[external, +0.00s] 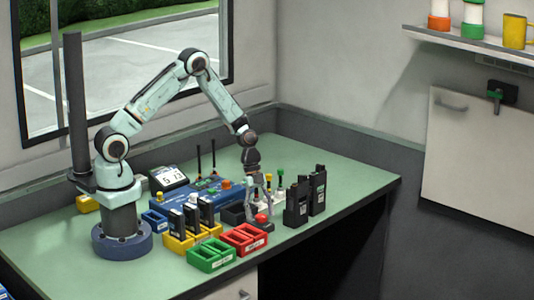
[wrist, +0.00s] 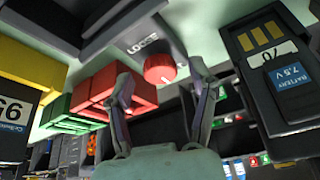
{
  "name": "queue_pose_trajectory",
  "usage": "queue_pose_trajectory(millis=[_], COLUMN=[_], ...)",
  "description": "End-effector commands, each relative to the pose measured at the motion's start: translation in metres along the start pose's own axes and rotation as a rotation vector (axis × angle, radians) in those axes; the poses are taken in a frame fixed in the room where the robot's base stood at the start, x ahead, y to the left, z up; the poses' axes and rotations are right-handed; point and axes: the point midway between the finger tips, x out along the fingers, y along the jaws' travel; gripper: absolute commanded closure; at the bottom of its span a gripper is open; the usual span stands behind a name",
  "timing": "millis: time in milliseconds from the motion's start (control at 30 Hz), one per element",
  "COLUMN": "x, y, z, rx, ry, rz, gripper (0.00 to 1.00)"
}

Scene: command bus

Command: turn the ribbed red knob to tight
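The red knob (wrist: 159,68) is in the upper middle of the wrist view, with a white mark at its right side. It sits on a dark base, and the word "LOOSE" shows on a grey strip beside it. In the external view the red knob (external: 262,218) is near the table's front edge, right of the red bin. My gripper (wrist: 160,76) is open, with one finger to each side of the knob in the wrist view. No contact with the knob is visible. In the external view my gripper (external: 260,210) points down just above and behind the knob.
A red bin (external: 244,238), a green bin (external: 211,255) and yellow bins (external: 181,243) stand left of the knob. Tall black batteries (external: 297,204) stand close on its right; one battery (wrist: 275,70) looms beside my right finger. A blue radio unit (external: 200,194) is behind.

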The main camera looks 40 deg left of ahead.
Motion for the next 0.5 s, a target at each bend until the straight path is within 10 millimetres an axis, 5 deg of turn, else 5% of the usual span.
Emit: queue_pose_trajectory(millis=[233,500], x=[-0.01,-0.068], y=[-0.001,-0.001], z=[0.0,0.0], rx=[0.0,0.001], ry=[0.001,0.0], rz=[-0.003,-0.007], gripper=[0.43,0.43])
